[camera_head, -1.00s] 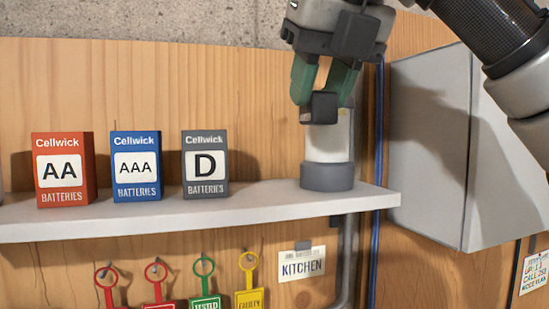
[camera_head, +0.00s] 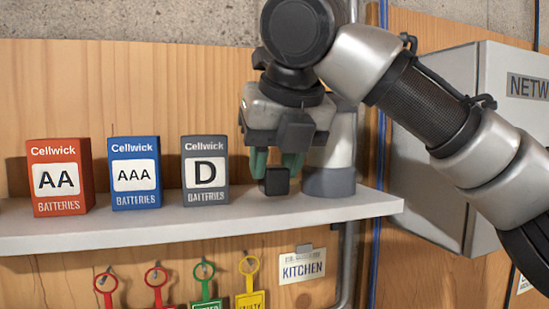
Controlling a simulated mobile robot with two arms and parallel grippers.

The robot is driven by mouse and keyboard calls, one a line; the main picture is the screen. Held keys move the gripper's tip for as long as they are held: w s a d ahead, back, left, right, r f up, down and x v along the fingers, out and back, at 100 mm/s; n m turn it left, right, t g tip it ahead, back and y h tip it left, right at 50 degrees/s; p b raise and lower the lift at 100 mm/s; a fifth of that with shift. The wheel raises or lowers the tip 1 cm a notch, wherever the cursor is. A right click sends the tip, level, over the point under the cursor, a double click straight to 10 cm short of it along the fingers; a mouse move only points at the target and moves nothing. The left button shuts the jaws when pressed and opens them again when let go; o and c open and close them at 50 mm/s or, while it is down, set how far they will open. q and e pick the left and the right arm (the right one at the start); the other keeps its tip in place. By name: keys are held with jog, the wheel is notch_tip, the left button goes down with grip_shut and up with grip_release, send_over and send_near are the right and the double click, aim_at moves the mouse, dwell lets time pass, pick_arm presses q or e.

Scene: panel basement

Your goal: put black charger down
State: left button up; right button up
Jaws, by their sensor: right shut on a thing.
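The black charger (camera_head: 275,181) is a small dark cube. My right gripper (camera_head: 276,165) points down with its green fingers shut on the charger. The charger is just above or on the white shelf (camera_head: 300,208), in front of and left of a grey-and-white cylinder; I cannot tell whether it touches the shelf. My left gripper is not in view.
A red AA box (camera_head: 60,178), a blue AAA box (camera_head: 136,174) and a grey D box (camera_head: 205,171) stand left of the charger. The cylinder (camera_head: 329,182) stands close at its right. Tags (camera_head: 205,290) hang below. A grey cabinet (camera_head: 440,150) is at right.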

jog(key=shift+s, duration=0.1)
jog(key=shift+s+f, duration=0.1)
jog(key=shift+f, duration=0.4)
jog(key=o, duration=0.9)
jog(key=shift+r, duration=0.15)
